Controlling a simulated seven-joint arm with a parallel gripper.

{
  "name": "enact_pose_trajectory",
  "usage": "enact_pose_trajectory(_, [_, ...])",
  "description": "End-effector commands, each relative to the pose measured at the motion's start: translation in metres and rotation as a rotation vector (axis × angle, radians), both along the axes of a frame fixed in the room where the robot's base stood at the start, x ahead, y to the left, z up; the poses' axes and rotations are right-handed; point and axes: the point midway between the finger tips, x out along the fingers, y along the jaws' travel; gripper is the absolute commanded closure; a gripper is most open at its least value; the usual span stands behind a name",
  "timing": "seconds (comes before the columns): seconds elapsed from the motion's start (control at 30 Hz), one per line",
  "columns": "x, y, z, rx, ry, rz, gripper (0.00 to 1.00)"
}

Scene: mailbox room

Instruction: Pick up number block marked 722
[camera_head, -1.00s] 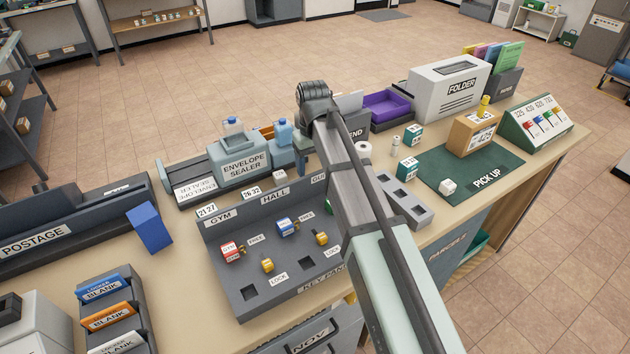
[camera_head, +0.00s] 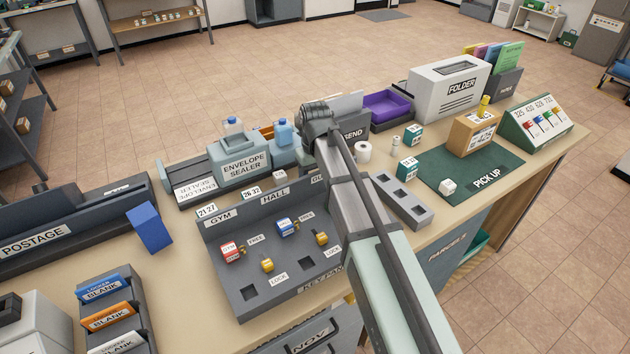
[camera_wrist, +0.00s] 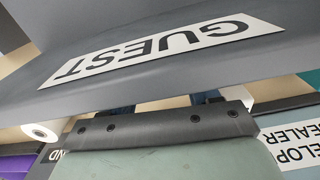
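No block with a legible 722 shows. Small number cubes stand near the green pick-up mat (camera_head: 440,160): a teal-and-white cube (camera_head: 413,135), a second teal-and-white cube (camera_head: 408,168) in front of it, and a white cube (camera_head: 448,186) on the mat. Another small white cube (camera_head: 280,176) lies by the envelope sealer. Their markings are too small to read. My arm crosses the middle of the head view and hides my fingertips. In the wrist view a grey bolted part of my gripper shows low down, close to a grey panel marked GUEST (camera_wrist: 165,50). The finger opening is unclear.
The key panel (camera_head: 225,275) with red, blue and yellow pieces fills the front middle. A grey block with square holes (camera_head: 400,200) lies right of my arm.

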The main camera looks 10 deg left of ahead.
Motion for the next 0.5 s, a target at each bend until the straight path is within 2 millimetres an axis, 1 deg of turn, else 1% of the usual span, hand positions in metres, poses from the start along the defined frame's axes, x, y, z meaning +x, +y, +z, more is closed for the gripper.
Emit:
enact_pose_trajectory(0.03, [0.0001, 0.0001, 0.0001, 0.0, 0.0, 0.0, 0.45])
enact_pose_trajectory(0.07, [0.0001, 0.0001, 0.0001, 0.0, 0.0, 0.0, 0.47])
enact_pose_trajectory(0.5, [0.0001, 0.0001, 0.0002, 0.0, 0.0, 0.0, 0.89])
